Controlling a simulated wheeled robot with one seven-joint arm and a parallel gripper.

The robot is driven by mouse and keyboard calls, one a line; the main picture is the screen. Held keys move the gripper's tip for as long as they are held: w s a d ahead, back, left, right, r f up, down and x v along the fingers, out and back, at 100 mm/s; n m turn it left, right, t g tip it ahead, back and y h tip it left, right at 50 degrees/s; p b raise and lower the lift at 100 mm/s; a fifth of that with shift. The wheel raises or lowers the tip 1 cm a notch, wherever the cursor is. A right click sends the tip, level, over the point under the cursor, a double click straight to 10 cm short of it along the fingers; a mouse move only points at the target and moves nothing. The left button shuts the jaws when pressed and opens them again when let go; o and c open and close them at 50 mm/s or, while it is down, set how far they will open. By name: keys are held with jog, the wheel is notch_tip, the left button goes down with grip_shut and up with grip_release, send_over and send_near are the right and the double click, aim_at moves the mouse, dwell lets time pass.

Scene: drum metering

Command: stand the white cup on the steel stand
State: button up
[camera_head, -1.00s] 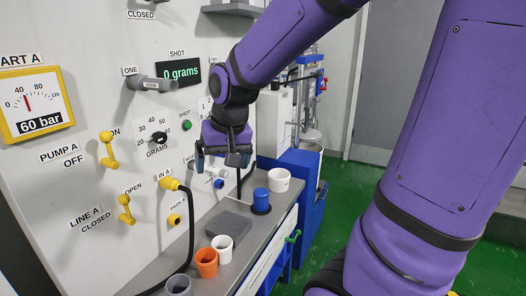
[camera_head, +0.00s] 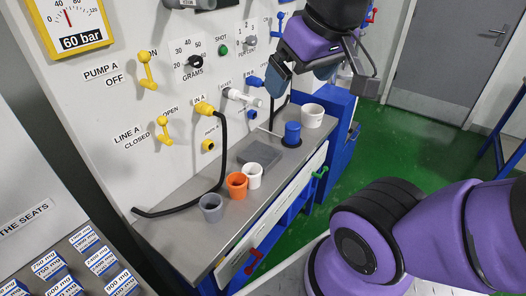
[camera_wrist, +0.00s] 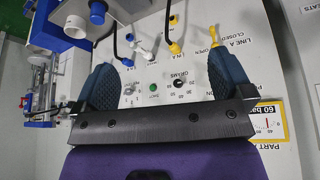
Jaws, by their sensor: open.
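In the head view, the small white cup (camera_head: 253,175) stands upright on the grey bench, right beside an orange cup (camera_head: 236,184). A flat dark grey square block (camera_head: 259,153) lies behind it on the bench; it may be the steel stand, but I cannot tell for sure. My gripper (camera_head: 302,78) is up at the top centre, above and behind the cups and apart from them. Its two blue fingers are spread, and the wrist view shows nothing between the fingertips (camera_wrist: 165,82) but the distant panel. The small white cup is not clearly visible in the wrist view.
A grey cup (camera_head: 211,207) stands left of the orange one. A larger white container (camera_head: 312,115) and a blue cylinder (camera_head: 292,134) stand farther back. A black hose (camera_head: 221,150) curves along the panel. Valve levers (camera_head: 163,130) stick out left. The front bench surface (camera_head: 180,243) is clear.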

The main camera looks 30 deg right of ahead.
jog(key=w+d+f+n+g, duration=0.2)
jog(key=w+f+n, duration=0.25)
jog(key=w, duration=0.45)
jog(key=n+g+y, duration=0.3)
jog(key=n+y, duration=0.1)
jog(key=n, duration=0.9)
send_over(250, 173)
jog(key=s+d, duration=0.3)
notch_tip(250, 173, down, 32)
jog(key=shift+m, duration=0.25)
jog(key=x, duration=1)
jog(key=shift+w+a+f, duration=0.1)
jog(key=shift+w+a, duration=0.05)
jog(key=shift+a, duration=0.25)
jog(key=shift+y, duration=0.3)
jog(key=c, duration=1.1)
jog(key=shift+r, duration=0.25)
